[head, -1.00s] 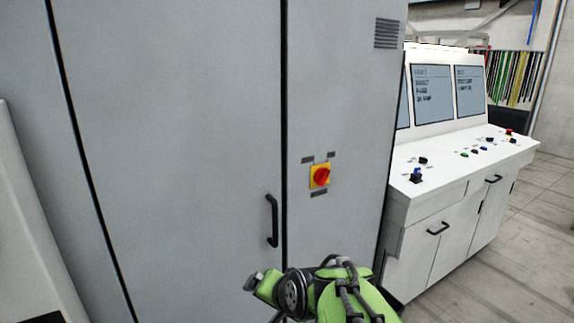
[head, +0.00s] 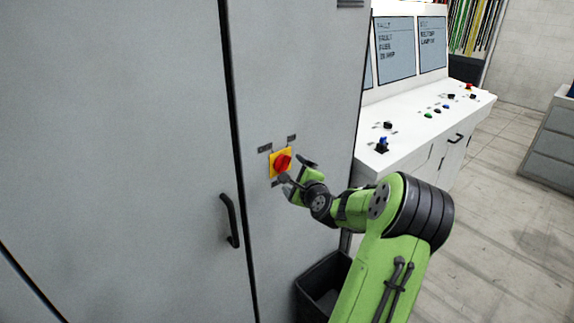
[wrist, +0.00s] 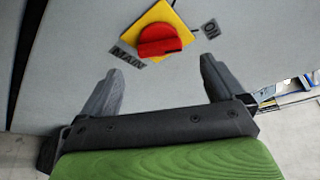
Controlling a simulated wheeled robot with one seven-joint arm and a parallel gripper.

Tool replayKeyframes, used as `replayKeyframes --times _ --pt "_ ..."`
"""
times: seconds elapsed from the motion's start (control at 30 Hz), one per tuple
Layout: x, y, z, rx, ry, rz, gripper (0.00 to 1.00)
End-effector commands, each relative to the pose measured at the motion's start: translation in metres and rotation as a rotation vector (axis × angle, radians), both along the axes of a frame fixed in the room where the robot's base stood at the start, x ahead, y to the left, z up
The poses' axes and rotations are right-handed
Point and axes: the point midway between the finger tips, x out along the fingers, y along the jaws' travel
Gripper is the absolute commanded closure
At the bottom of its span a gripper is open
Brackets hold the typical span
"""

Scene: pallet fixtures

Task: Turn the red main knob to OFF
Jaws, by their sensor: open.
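The red main knob (head: 282,163) sits on a yellow square plate (head: 274,170) on the grey cabinet door. In the wrist view the red knob (wrist: 160,40) lies just beyond the fingertips, between their lines, with its plate appearing tilted. Labels reading "MAIN" (wrist: 128,54) and "ON" (wrist: 210,28) flank the plate. My gripper (head: 296,170) is at the cabinet front, close to the knob's right side in the head view. In the wrist view my gripper (wrist: 160,78) is open and empty, its two fingers apart. I see no contact with the knob.
A black door handle (head: 230,220) is on the cabinet left of the knob. A dark bin (head: 322,285) stands below my arm. A white control console (head: 425,120) with screens and buttons stands to the right. Open floor lies farther right.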

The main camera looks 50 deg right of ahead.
Motion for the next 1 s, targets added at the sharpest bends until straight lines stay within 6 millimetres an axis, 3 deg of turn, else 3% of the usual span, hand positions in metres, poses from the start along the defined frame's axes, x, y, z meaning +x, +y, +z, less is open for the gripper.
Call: replayKeyframes --times 0.1,0.23,0.6,1.0 --pt "0.025 -0.015 -0.003 0.0 -0.002 0.002 0.04" --pt "0.044 -0.027 -0.008 0.0 0.0 0.001 0.04" --pt "0.053 -0.034 -0.013 -0.001 0.002 0.0 0.04" --pt "0.053 -0.034 -0.013 -0.001 0.003 0.001 0.6"
